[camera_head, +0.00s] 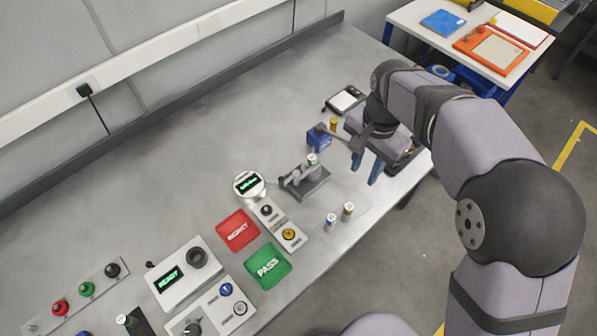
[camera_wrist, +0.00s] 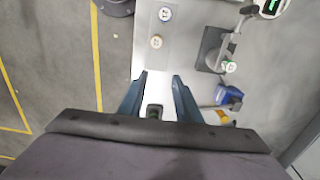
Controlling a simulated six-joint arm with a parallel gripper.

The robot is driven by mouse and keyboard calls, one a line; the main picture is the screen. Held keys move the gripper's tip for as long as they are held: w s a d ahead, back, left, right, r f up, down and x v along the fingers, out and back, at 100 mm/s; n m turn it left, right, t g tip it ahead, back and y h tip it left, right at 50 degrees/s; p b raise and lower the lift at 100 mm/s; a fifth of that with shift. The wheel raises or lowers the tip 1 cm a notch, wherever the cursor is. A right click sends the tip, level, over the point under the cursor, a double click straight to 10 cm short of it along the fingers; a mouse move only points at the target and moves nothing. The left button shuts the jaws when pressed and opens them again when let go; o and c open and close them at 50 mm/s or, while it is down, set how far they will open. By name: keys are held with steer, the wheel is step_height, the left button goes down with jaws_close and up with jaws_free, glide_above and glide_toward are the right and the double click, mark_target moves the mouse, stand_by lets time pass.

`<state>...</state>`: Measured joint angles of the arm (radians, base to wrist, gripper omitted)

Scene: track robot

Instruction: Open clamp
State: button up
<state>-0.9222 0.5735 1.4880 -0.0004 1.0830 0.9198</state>
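The clamp (camera_head: 308,184) is a grey metal fixture with a dark base and a lever arm, standing on the grey table. A small cylinder with a green and white top (camera_head: 311,159) stands at it; whether the clamp presses on it is too small to tell. In the wrist view the clamp (camera_wrist: 212,48) is at the upper right, apart from my fingers. My gripper (camera_head: 366,168) is to the right of the clamp, above the table near its right edge. Its blue fingers, also in the wrist view (camera_wrist: 158,88), are spread with nothing held between them.
A round display (camera_head: 249,184), red REJECT pad (camera_head: 237,230) and green PASS pad (camera_head: 267,266) lie left. The table's back left is clear.

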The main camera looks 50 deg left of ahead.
steer(key=s+a, duration=0.7)
steer(key=a, duration=0.2)
steer(key=p, duration=0.1)
glide_above(281, 178)
steer(key=shift+s+f, duration=0.1)
steer(key=shift+f+p, duration=1.45)
steer(key=shift+f, duration=2.2)
jaws_close()
